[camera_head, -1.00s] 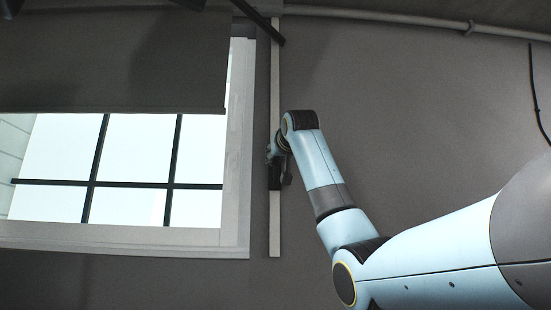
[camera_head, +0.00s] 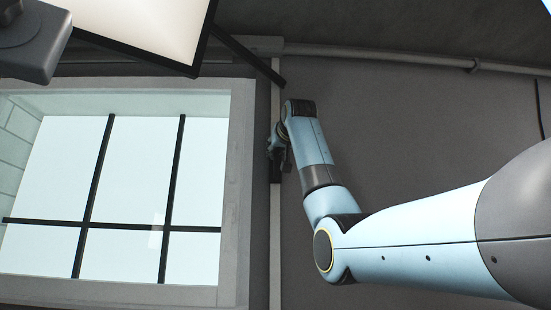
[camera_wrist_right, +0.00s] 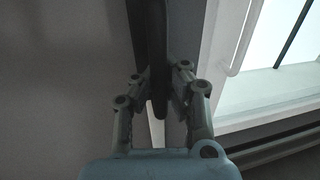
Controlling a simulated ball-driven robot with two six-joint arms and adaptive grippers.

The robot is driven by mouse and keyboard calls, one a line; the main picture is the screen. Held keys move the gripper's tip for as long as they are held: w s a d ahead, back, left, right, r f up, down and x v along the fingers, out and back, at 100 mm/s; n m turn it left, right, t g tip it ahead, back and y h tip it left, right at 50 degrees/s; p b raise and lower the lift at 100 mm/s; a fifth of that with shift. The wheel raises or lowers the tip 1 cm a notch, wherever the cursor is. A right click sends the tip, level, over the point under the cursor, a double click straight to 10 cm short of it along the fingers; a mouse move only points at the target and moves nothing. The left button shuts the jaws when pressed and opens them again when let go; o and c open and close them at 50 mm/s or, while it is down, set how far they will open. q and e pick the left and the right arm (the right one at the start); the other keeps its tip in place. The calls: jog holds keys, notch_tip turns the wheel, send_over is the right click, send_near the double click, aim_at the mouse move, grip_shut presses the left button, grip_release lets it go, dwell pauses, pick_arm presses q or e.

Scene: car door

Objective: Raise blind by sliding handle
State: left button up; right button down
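The blind's dark handle (camera_head: 275,172) sits on a pale vertical rail (camera_head: 275,240) to the right of the window (camera_head: 140,190). My right gripper (camera_head: 276,150) is at the handle in the head view. The right wrist view shows the dark handle bar (camera_wrist_right: 158,60) between the fingers of my right gripper (camera_wrist_right: 164,84), which look closed on it from both sides. The contact faces are partly hidden in shadow. No blind fabric covers the window panes in the head view. My left gripper does not show.
A black-edged bright panel (camera_head: 140,30) and a dark grey object (camera_head: 30,40) are at the top left. A black bar (camera_head: 248,58) slants near the rail's top. A pipe (camera_head: 400,58) runs along the upper wall. The wall right of the rail is mostly clear.

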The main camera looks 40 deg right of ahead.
jog(key=shift+r, duration=0.15)
jog(key=c, duration=1.4)
grip_release()
jog(key=shift+s+a+r, duration=0.1)
jog(key=shift+s, duration=0.15)
jog(key=shift+o, duration=0.6)
jog(key=shift+w, duration=0.15)
jog(key=v, duration=1.2)
